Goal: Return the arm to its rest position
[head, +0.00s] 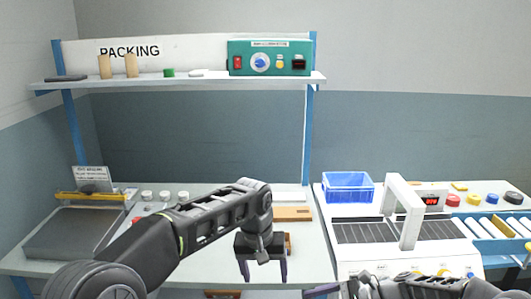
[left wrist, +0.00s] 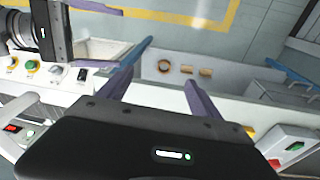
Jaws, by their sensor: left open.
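My left arm comes in from the left in the head view. Its gripper (head: 263,270) points down over the front of the white bench, left of the conveyor machine. The two fingers are spread with nothing visible between them. In the left wrist view the same fingers (left wrist: 160,90) stand apart and empty. My right arm (head: 410,288) lies low along the bottom right of the head view, in front of the machine. Part of my right gripper also shows at the upper left of the left wrist view (left wrist: 62,30); its opening is not clear.
A blue crate (head: 347,187) and a white arch (head: 403,210) stand right of my left gripper. A brown block (head: 292,213) lies behind it. A grey-plated device (head: 72,232) sits at the left. The shelf (head: 190,80) holds a green control box (head: 270,58).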

